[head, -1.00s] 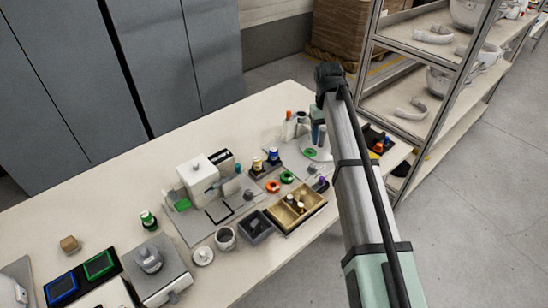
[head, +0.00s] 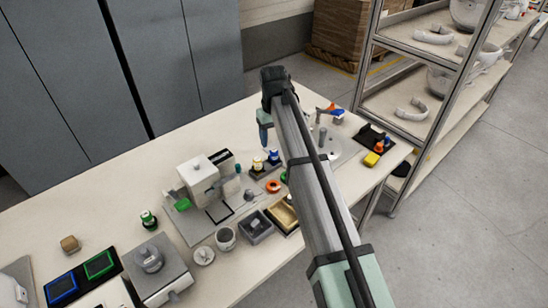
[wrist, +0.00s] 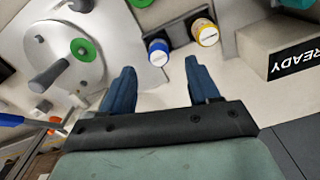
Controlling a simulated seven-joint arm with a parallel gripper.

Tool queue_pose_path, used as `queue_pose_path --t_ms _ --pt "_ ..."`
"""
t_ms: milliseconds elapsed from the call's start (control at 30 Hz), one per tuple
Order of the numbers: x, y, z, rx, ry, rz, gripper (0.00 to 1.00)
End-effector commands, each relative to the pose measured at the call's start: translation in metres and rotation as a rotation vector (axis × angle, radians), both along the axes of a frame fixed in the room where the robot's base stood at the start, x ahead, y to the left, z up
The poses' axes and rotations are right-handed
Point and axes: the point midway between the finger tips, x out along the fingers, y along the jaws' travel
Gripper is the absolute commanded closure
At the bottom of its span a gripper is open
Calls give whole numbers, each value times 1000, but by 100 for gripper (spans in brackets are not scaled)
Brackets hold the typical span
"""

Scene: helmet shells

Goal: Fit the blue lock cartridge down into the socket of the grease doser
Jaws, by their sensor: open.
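The blue-topped cartridge (head: 274,156) stands beside a yellow-topped one (head: 257,165) in a dark holder near the table's middle. In the wrist view the blue-topped cartridge (wrist: 158,50) shows beyond my fingertips, left of the yellow-topped one (wrist: 206,32). My gripper (head: 265,133) is open and empty, above the table and apart from the cartridges; its spread blue fingers also show in the wrist view (wrist: 160,76). No label marks the grease doser, and I cannot make out its socket.
A white machine (head: 196,173) stands left of the cartridges; a READY display (wrist: 294,58) shows in the wrist view. A pale round fixture (wrist: 60,55) with a green disc and grey posts lies on the other side. Bins (head: 256,227) line the front. The back left table is clear.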

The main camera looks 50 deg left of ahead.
Motion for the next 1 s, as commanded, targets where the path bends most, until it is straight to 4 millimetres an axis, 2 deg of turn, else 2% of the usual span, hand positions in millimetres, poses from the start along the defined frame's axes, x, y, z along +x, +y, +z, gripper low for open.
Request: queue_pose_path --t_ms 100,367,733,1000 --pt "0 0 -11 1 0 0 39" --pt "1 0 -21 0 0 -1 39" --pt "3 1 -63 0 0 0 39" --pt "3 1 -67 1 0 -1 39"
